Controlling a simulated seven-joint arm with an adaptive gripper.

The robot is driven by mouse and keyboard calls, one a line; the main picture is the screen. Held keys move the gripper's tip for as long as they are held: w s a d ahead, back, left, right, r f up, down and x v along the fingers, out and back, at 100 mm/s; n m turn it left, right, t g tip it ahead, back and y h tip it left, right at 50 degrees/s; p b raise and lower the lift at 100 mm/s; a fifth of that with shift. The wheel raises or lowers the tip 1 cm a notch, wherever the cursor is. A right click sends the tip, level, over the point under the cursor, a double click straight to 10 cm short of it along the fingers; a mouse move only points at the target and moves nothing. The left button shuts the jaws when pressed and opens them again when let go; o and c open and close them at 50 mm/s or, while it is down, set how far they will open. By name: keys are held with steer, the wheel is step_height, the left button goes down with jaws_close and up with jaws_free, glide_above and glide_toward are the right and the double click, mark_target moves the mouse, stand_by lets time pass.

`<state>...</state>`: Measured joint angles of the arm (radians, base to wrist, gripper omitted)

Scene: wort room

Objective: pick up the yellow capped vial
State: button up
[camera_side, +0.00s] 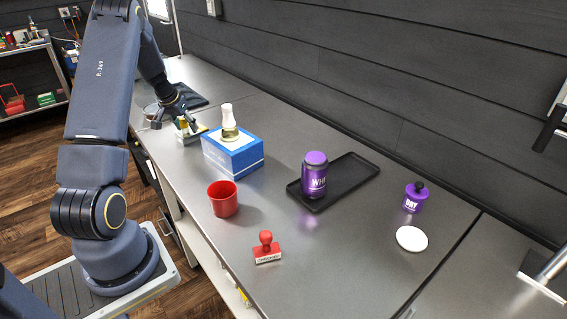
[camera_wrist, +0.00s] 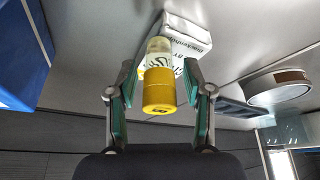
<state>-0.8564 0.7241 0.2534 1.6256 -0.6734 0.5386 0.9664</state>
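The yellow capped vial (camera_wrist: 159,78) has a clear body with a printed label and a yellow cap. In the wrist view it is between the two fingers of my gripper (camera_wrist: 160,105), with a gap on each side. My gripper is open and its fingers do not appear to touch the vial. In the side view my gripper (camera_side: 183,124) is low over the far left part of the bench, beside the blue box.
A white printed box (camera_wrist: 188,35) is right by the vial. A blue box (camera_side: 233,154) with a bottle (camera_side: 229,133) on top is close by. A round container (camera_wrist: 279,88) is on the other side. A red cup (camera_side: 223,199) and black tray (camera_side: 352,174) are farther off.

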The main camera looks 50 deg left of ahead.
jaws_close()
steer(key=shift+r, duration=0.15)
